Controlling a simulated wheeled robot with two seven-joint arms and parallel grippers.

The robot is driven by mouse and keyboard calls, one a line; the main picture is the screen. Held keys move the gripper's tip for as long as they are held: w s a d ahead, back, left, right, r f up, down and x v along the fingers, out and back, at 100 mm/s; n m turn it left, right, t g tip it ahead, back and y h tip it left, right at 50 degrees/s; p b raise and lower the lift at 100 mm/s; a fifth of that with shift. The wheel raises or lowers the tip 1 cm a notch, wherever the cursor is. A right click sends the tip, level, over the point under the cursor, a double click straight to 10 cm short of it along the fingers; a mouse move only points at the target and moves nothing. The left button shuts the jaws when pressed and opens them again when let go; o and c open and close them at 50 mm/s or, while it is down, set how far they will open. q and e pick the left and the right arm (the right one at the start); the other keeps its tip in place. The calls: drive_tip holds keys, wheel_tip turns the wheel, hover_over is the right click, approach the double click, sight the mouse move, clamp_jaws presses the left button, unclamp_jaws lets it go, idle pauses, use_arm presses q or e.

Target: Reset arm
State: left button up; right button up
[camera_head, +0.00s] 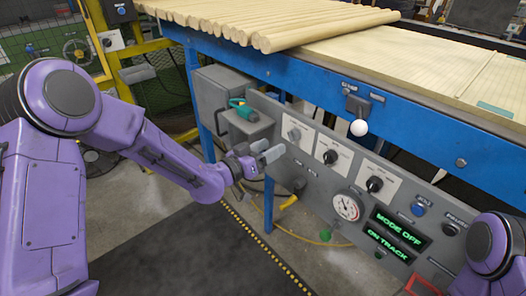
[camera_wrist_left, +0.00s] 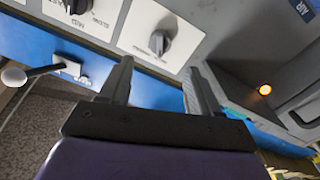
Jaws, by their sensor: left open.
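My left arm is purple and reaches in from the left in the head view. Its gripper (camera_head: 268,156) is open and empty, in front of the left end of the grey control panel (camera_head: 318,192). In the left wrist view the two dark fingers (camera_wrist_left: 157,90) stand apart with nothing between them.
A blue-framed table (camera_head: 300,68) carries several wooden rods (camera_head: 270,22) above the panel. The panel has knobs, a gauge (camera_head: 346,207) and a green display reading "MODE OFF" and "ON TRACK" (camera_head: 398,232). A white-ball lever (camera_head: 359,127) sticks out. A dark mat (camera_head: 190,255) covers the floor.

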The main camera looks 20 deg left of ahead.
use_arm(q)
drive_tip(key=v, duration=0.3)
idle(0.4)
drive_tip(key=s+a+f+n+g+y+p, duration=0.25)
drive_tip(key=s+a+f+n+y, duration=0.2)
drive_tip(key=f, duration=0.25)
drive_tip(key=s+a+f+n+g+y+p, duration=0.25)
drive_tip(key=s+f+n+y, duration=0.2)
drive_tip(key=f, duration=0.25)
drive_tip(key=s+a+f+g+y+p, duration=0.1)
drive_tip(key=s+f+g+p, duration=0.1)
drive_tip(key=s, duration=0.6)
drive_tip(key=s+a+f+g+y+p, duration=0.1)
drive_tip(key=s+a+f+g+p, duration=0.1)
drive_tip(key=s, duration=0.7)
drive_tip(key=s+a+f+g+y+p, duration=0.1)
drive_tip(key=s+f+g+p, duration=0.1)
drive_tip(key=s, duration=0.7)
drive_tip(key=shift+a+f+g, duration=0.3)
drive_tip(key=shift+f+g, duration=0.4)
drive_tip(key=shift+f, duration=0.05)
